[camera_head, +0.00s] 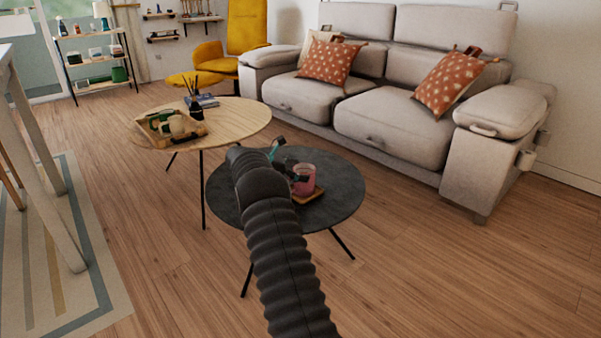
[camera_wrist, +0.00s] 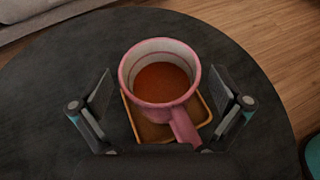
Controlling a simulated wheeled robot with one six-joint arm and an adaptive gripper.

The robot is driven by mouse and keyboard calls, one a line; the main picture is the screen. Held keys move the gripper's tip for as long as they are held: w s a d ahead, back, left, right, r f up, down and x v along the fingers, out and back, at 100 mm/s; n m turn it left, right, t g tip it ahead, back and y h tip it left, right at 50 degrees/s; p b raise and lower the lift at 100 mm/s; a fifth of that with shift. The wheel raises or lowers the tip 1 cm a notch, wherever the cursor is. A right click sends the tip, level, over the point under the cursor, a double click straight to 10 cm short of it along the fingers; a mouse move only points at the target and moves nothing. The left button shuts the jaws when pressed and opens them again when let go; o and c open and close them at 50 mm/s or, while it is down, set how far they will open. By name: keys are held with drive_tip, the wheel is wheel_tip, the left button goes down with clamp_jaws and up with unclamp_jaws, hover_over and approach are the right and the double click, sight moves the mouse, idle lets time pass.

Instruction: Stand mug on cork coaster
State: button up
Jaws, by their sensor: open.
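A pink mug (camera_wrist: 160,101) with a white inside and reddish-brown contents stands upright over the square cork coaster (camera_wrist: 150,131) in the wrist view. Its handle points toward the bottom of that view. Both also show in the head view, the mug (camera_head: 304,180) above the coaster (camera_head: 309,196) on the dark round table (camera_head: 340,190). My gripper (camera_wrist: 163,95) is open, with one finger on each side of the mug and visible gaps between. In the head view my arm hides part of the gripper. The mug covers much of the coaster.
A light wooden table (camera_head: 235,114) stands behind, with a tray (camera_head: 160,140) of objects and a dark reed diffuser (camera_head: 196,110). A grey sofa (camera_head: 385,110) stands behind to the right. The right part of the dark table is clear.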

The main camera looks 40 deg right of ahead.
drive_tip(key=p+v, duration=0.1)
drive_tip(key=v, duration=1.1)
drive_tip(key=shift+p, duration=0.3)
drive_tip(key=s+a+r+m+t+y, duration=0.55)
drive_tip(key=s+a+r, duration=0.9)
drive_tip(key=s, duration=0.35)
drive_tip(key=s+a+f+m+t+y, duration=0.1)
drive_tip(key=s+a+f+m+y, duration=0.1)
drive_tip(key=s+a, duration=0.3)
drive_tip(key=s+a+f+m+t+y, duration=0.1)
drive_tip(key=s+a, duration=0.5)
drive_tip(key=s, duration=0.6)
drive_tip(key=s+a+f+m+t+y, duration=0.2)
drive_tip(key=s+a+f+m+y, duration=0.1)
drive_tip(key=s, duration=0.6)
drive_tip(key=a+m+y, duration=0.1)
drive_tip(key=a+m, duration=0.1)
drive_tip(key=a, duration=0.1)
drive_tip(key=shift+s+m, duration=0.25)
drive_tip(key=shift+m, duration=0.1)
